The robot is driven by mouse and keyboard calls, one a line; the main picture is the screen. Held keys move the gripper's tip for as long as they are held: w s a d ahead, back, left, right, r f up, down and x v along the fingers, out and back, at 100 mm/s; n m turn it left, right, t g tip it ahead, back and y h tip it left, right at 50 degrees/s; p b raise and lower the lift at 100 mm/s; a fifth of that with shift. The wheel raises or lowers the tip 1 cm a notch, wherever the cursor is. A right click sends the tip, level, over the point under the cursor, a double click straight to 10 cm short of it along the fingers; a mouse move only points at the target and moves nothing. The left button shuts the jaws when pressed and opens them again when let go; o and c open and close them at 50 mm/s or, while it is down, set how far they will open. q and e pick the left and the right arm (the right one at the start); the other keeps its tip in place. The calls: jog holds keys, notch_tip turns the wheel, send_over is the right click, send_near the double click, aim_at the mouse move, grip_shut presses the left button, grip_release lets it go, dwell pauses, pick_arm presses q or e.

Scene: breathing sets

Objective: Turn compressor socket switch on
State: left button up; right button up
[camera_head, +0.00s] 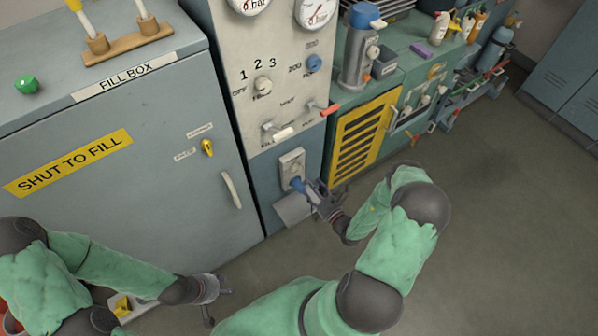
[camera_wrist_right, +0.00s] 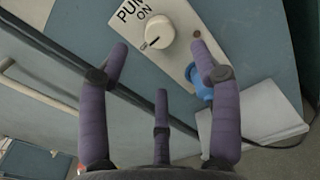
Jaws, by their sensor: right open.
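The socket plate (camera_head: 292,165) is on the lower front of the panel cabinet, with a blue plug (camera_head: 298,185) at its lower end. In the right wrist view a round cream switch knob (camera_wrist_right: 157,31) sits on the plate, beside lettering that ends in "ON". The blue plug (camera_wrist_right: 198,84) shows below it. My right gripper (camera_head: 313,192) is in front of the socket. Its purple fingers (camera_wrist_right: 160,62) are spread, with the knob beyond their tips and no clear contact. My left gripper (camera_head: 219,292) is low in front of the fill box, its fingers apart and empty.
The grey fill box (camera_head: 160,130) with a yellow lever (camera_head: 207,147) and a handle (camera_head: 230,189) stands left of the socket. A yellow louvred panel (camera_head: 362,138) is to the right. A white sheet-like object (camera_wrist_right: 265,115) and dark cable lie near the plug. The floor at right is clear.

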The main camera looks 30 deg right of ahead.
aim_at(298, 170)
jog(key=w, duration=0.3)
jog(key=w+b, duration=0.1)
jog(key=w, duration=0.1)
jog(key=w+b, duration=0.1)
jog(key=w, duration=0.2)
jog(key=shift+w+a, duration=0.3)
jog(key=shift+a, duration=0.05)
jog(key=c, duration=1.1)
